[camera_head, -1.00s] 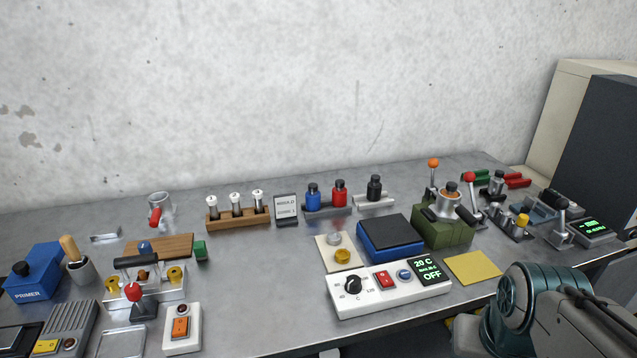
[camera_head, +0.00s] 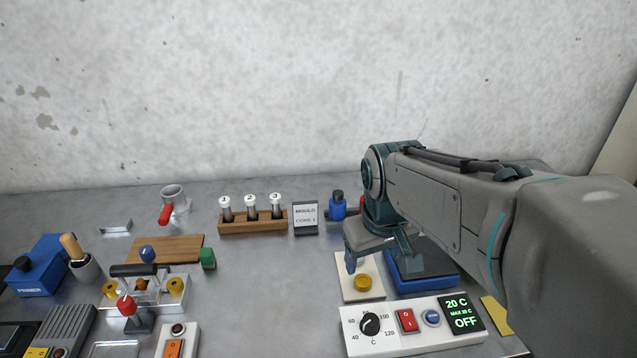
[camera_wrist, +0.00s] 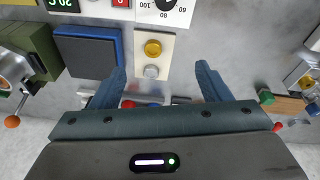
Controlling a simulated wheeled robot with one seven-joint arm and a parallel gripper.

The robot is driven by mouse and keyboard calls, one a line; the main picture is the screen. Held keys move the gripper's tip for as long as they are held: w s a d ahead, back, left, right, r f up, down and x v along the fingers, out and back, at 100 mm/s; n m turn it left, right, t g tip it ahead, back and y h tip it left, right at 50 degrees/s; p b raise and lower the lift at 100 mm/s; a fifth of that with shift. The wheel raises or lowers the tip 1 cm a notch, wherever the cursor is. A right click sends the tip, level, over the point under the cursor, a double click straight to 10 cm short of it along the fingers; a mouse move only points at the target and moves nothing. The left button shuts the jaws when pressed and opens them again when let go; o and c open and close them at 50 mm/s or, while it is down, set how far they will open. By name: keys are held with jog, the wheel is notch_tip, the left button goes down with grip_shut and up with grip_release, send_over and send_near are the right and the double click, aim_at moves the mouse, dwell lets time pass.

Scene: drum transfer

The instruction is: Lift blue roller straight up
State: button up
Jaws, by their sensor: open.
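A round blue piece (camera_head: 148,254), which I take for the blue roller, shows at the wooden board (camera_head: 178,246) on the left side of the bench. It is partly hidden behind a black-handled fixture, so I cannot tell how it rests. It shows again at the right edge of the wrist view (camera_wrist: 312,108).
A clear fixture with yellow knobs (camera_head: 176,286) and a red-knobbed lever (camera_head: 127,306) stand in front of the board. A green block (camera_head: 208,258) is beside it. A vial rack (camera_head: 250,221) and blue bottle (camera_head: 338,206) stand behind. The bench between board and white plate is clear.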

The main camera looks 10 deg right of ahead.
jog(key=w+a+r+n+g+p, duration=0.1)
jog(key=w+r+n+p, duration=0.15)
jog(key=w, duration=0.65)
jog(key=w+r+n+p, duration=0.15)
jog(key=w+n, duration=0.25)
jog(key=w, duration=0.4)
jog(key=n+g+p, duration=0.1)
jog(key=n+p, duration=0.2)
jog(key=n, duration=0.3)
send_over(338, 204)
jog(key=w, duration=0.2)
jog(key=f, duration=0.6)
jog(key=shift+s+d, duration=0.1)
jog(key=shift+s, duration=0.1)
jog(key=shift+w+f, duration=0.15)
jog(key=shift+f, duration=0.15)
notch_tip(338, 204, down, 8)
jog(key=shift+r+p, duration=0.1)
jog(key=shift+p, duration=0.9)
jog(key=f, duration=0.1)
jog(key=f+p, duration=0.1)
jog(key=f, duration=0.1)
jog(key=f+p, duration=0.1)
jog(key=shift+s+f, duration=0.3)
jog(key=shift+s, duration=0.1)
jog(key=shift+f, duration=0.6)
jog(key=c, duration=1.3)
